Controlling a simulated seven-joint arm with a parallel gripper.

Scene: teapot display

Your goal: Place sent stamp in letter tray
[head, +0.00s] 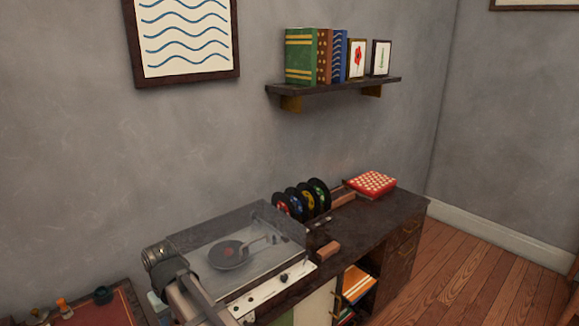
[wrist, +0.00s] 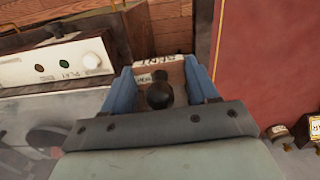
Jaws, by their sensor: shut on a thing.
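In the wrist view my gripper (wrist: 160,78) has its blue fingers closed around a stamp with a dark round knob (wrist: 159,96). A small pale label with dark lettering shows beside the knob, too small to read surely. A pale strip with larger dark letters (wrist: 181,62) shows between the fingertips; I cannot tell whether it belongs to the stamp or lies beyond it. In the head view my arm reaches in at the lower left, and its fingertips and the stamp are hidden. I cannot make out the letter tray in either view.
The record player (head: 240,255) stands on the dark cabinet (head: 385,222); its control panel (wrist: 50,66) is left of my gripper in the wrist view. The red desk top (wrist: 262,60) is to the right, with small jars (wrist: 281,131) near it. Wooden floor (wrist: 170,28) shows between.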

